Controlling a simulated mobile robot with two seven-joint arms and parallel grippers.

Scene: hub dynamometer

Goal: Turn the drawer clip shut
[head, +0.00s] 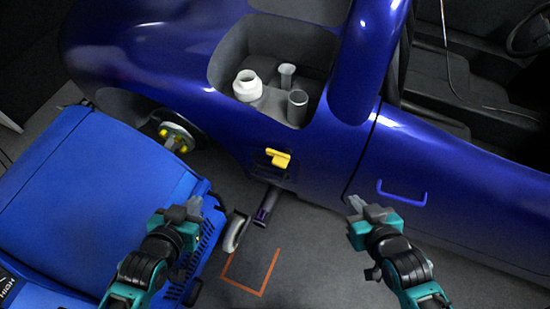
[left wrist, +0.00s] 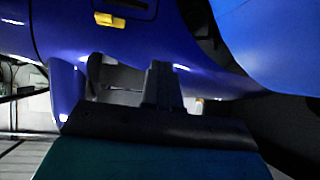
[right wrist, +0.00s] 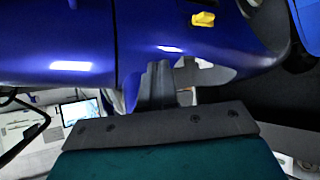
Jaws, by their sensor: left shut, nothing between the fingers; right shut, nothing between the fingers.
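The drawer clip (head: 278,158) is a yellow handle on a dark plate (head: 272,170) set in the blue car's side, at the middle of the head view. It also shows at the top of the left wrist view (left wrist: 109,20) and the right wrist view (right wrist: 203,19). My left gripper (head: 194,204) is shut and empty, below and left of the clip, near the blue cabinet. My right gripper (head: 355,202) is shut and empty, below and right of the clip, in front of the car's side. Both are apart from the clip.
An open recess (head: 240,45) above the clip holds white and grey cups. A blue door handle (head: 402,192) is at the right. A dark cylinder (head: 267,206) lies below the clip by an orange floor mark (head: 262,291).

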